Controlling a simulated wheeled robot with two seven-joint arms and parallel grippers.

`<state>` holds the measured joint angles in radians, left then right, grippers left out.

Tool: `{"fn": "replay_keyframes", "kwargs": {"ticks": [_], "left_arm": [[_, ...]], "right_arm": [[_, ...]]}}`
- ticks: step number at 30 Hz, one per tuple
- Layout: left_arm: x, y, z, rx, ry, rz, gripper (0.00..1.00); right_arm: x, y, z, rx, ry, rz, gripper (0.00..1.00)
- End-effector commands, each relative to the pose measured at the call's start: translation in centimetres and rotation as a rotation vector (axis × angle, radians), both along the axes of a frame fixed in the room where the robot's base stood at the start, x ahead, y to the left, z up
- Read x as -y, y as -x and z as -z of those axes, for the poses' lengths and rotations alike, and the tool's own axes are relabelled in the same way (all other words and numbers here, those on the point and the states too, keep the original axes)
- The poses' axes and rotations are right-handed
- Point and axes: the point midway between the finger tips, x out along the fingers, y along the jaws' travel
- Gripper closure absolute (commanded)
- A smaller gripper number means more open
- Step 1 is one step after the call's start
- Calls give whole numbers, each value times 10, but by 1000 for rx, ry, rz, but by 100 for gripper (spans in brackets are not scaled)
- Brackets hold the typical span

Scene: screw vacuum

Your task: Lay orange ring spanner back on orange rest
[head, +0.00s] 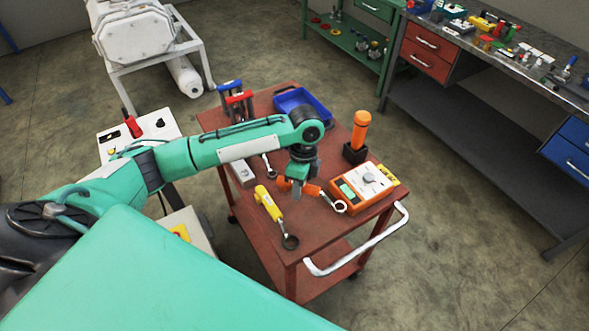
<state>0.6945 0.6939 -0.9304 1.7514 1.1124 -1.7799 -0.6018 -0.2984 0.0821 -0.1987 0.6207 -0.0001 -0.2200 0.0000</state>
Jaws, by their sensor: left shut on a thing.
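The orange ring spanner (313,190) is over the red cart top, its steel ring end (340,206) towards the lower right. Its orange handle shows on both sides of my left gripper (298,186), which points down and is shut on the handle. The gripper covers part of the handle. I cannot tell whether the spanner touches the cart top. I cannot make out the orange rest apart from the spanner. My right gripper is not in view.
The red cart (318,235) also carries a yellow ring spanner (268,203), an orange meter box (362,187), an orange-handled tool (361,128) in a black holder and a blue tray (303,104). A white handle (362,255) edges the cart. Bare cart top lies right of the yellow spanner.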

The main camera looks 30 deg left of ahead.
Motion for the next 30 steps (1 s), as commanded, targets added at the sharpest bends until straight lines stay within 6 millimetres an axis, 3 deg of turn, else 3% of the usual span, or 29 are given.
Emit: {"fn": "replay_keyframes", "kwargs": {"ticks": [3, 12, 18, 30], "left_arm": [[-6, -7, -6, 0, -2, 192, 100], [-22, -18, -3, 0, -1, 577, 100], [-25, -20, -1, 2, 2, 663, 100], [-25, -20, -1, 1, 2, 666, 100]], "right_arm": [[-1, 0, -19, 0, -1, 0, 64], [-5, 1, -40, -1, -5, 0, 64], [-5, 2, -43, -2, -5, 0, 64], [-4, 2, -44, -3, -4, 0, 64]]}}
